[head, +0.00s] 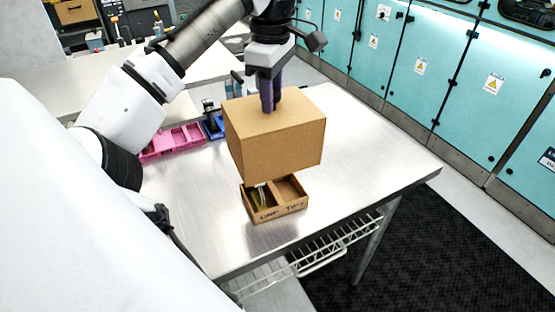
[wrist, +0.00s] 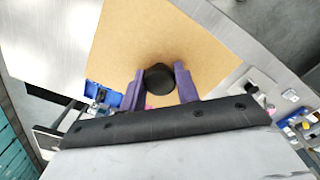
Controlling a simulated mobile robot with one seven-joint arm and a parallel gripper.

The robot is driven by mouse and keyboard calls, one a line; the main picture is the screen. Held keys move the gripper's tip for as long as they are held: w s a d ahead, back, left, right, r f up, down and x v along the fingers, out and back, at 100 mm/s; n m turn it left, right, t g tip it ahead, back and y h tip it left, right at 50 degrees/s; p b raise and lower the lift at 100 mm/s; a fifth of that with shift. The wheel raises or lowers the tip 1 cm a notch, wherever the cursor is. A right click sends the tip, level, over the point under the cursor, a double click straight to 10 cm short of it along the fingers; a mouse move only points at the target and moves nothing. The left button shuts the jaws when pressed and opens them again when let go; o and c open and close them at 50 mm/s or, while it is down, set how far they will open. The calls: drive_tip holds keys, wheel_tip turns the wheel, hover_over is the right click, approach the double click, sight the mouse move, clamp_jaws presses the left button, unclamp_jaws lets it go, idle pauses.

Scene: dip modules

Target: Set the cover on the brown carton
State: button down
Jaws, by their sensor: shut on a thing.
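The cover (head: 280,140) is a large plain brown box-shaped lid. It hangs from my gripper (head: 270,105) above the table and also fills much of the wrist view (wrist: 200,50). My gripper's purple fingers are shut on the dark round knob (wrist: 159,79) on the cover's top. The brown carton (head: 279,211) is a low open tray with printing on its front, on the metal table below the cover. It has a divider and holds something greenish and pale in its left compartment. The cover hides its back part. I cannot tell the exact gap between them.
A pink divided tray (head: 175,142) and a blue bin (head: 215,127) sit on the table (head: 370,165) behind and left. The table is clear to the right. Its front edge is close to the carton, with a wire rack below. Teal cabinets (head: 410,70) stand behind.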

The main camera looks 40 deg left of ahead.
wheel_tip(320, 180, down, 15)
drive_tip(key=b, duration=1)
drive_tip(key=shift+f, duration=0.2)
drive_tip(key=shift+d+f, duration=0.1)
drive_tip(key=shift+f, duration=0.05)
drive_tip(key=c, duration=1)
unclamp_jaws()
drive_tip(key=shift+c, duration=0.2)
wheel_tip(320, 180, up, 12)
drive_tip(key=p, duration=0.9)
drive_tip(key=shift+r+p, duration=0.25)
drive_tip(key=shift+p, duration=0.1)
